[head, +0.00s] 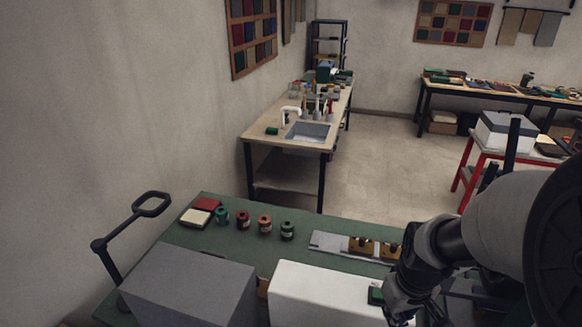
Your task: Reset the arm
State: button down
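My arm comes in from the right edge and bends down to the lower right of the head view. My gripper (398,308) is at the bottom of the view, at the right end of a white box (322,293) on the green-topped table (195,240). A small dark green piece (376,294) shows right beside the gripper; I cannot tell whether it is held or lies on the box. The fingertips are dark and partly hidden, so their opening is unclear.
A grey box (190,285) stands left of the white box. Several thread spools (265,225) and a grey plate with brass parts (330,242) lie behind. A black lamp (150,205) rises at the left. A workbench with a sink (308,132) stands farther back, with open floor to its right.

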jog(key=s+a+r+m+t+b, duration=0.2)
jog(key=s+a+b, duration=0.5)
jog(key=s+b, duration=0.5)
jog(key=shift+s+a+r+t, duration=0.25)
jog(key=shift+s+t, duration=0.2)
jog(key=shift+t, duration=0.25)
